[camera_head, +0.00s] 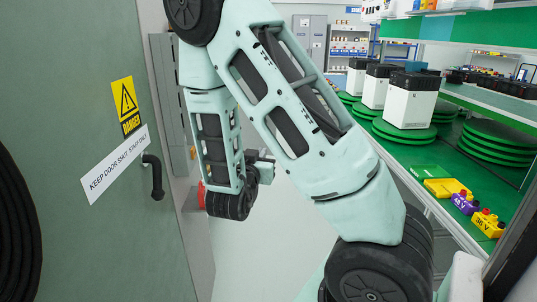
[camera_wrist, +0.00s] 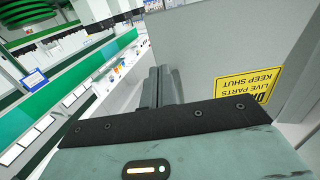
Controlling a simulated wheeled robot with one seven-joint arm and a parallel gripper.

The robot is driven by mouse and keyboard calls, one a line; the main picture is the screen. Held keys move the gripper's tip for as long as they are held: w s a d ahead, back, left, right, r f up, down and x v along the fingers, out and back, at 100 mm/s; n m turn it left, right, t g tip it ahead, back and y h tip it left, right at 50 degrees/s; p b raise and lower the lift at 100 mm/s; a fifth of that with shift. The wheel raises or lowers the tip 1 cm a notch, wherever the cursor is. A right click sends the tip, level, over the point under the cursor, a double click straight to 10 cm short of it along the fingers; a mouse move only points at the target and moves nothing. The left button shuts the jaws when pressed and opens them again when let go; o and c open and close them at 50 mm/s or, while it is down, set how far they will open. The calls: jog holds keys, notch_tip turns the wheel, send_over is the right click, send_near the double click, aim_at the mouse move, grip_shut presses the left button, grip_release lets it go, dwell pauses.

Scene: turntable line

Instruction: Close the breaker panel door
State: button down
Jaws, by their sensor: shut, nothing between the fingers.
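In the wrist view a flat grey door (camera_wrist: 220,45) with a yellow label (camera_wrist: 247,85) reading "LIVE PARTS KEEP SHUT", upside down, fills the right side. I take it for the breaker panel door. My gripper (camera_wrist: 163,85) has its dark fingers together and empty, beside the door's left edge; I cannot tell whether they touch it. In the head view a grey panel (camera_head: 168,85) on the left wall is partly hidden behind my arm. How far its door stands open is not clear. My gripper (camera_head: 264,165) shows only partly there, behind my arm.
A green room door (camera_head: 75,240) with a danger sign (camera_head: 125,105) and black handle (camera_head: 153,177) stands close at left. At right a green bench holds white units (camera_head: 408,103), round green plates (camera_head: 495,145) and coloured battery blocks (camera_head: 487,222). Grey floor (camera_head: 255,240) is open between.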

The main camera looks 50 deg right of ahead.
jog(key=p+x, duration=0.1)
jog(key=x, duration=0.7)
jog(key=shift+s, duration=0.1)
